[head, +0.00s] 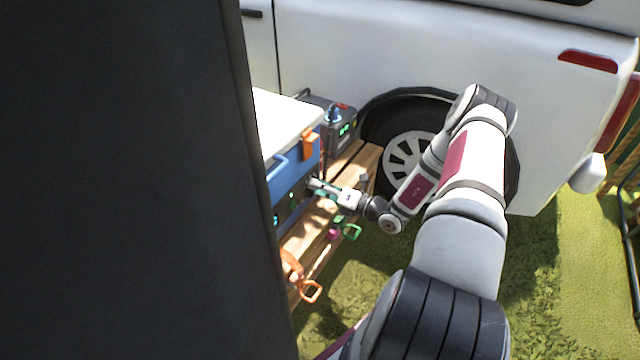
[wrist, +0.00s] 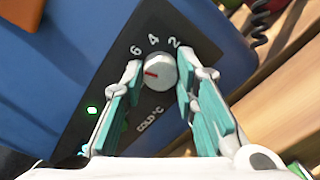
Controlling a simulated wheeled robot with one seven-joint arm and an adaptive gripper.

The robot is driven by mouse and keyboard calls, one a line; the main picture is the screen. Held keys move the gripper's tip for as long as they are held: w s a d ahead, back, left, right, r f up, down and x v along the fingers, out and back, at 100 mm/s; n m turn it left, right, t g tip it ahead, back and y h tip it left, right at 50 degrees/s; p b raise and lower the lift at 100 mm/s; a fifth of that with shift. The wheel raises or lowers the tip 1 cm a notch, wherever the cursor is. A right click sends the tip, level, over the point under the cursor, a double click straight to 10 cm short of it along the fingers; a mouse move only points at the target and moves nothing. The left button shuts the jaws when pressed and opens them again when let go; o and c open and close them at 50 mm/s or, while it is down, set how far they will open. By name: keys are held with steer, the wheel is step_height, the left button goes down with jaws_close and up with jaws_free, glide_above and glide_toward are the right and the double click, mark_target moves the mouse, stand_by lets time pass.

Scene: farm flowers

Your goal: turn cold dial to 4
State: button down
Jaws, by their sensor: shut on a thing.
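The cold dial (wrist: 162,69) is a round pale knob on a black panel (wrist: 93,75), with the numbers 6, 4 and 2 along its upper side and "COLD °C" below. Its red mark points left, below the 6 and away from the 4. My gripper (wrist: 158,77) has its teal-padded fingers on both sides of the knob, shut on it. In the head view my gripper (head: 313,185) reaches the front of the blue cooler box (head: 303,155); the knob is too small or hidden to make out there.
The cooler stands on a wooden bench (head: 312,232). A grey power box (head: 340,128) with a green display is behind it. Orange (head: 311,291) and green (head: 352,231) clips hang at the bench edge. A white van (head: 400,50) stands behind. Grass is open at the right.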

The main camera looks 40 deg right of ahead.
steer(key=m+y+p, duration=0.1)
steer(key=m, duration=0.9)
steer(key=shift+f+p, duration=0.1)
steer(key=shift+p, duration=0.2)
steer(key=shift+m, duration=0.3)
steer(key=c, duration=1.3)
jaws_free()
steer(key=shift+d, duration=0.1)
steer(key=shift+s, duration=0.1)
steer(key=v, duration=1.2)
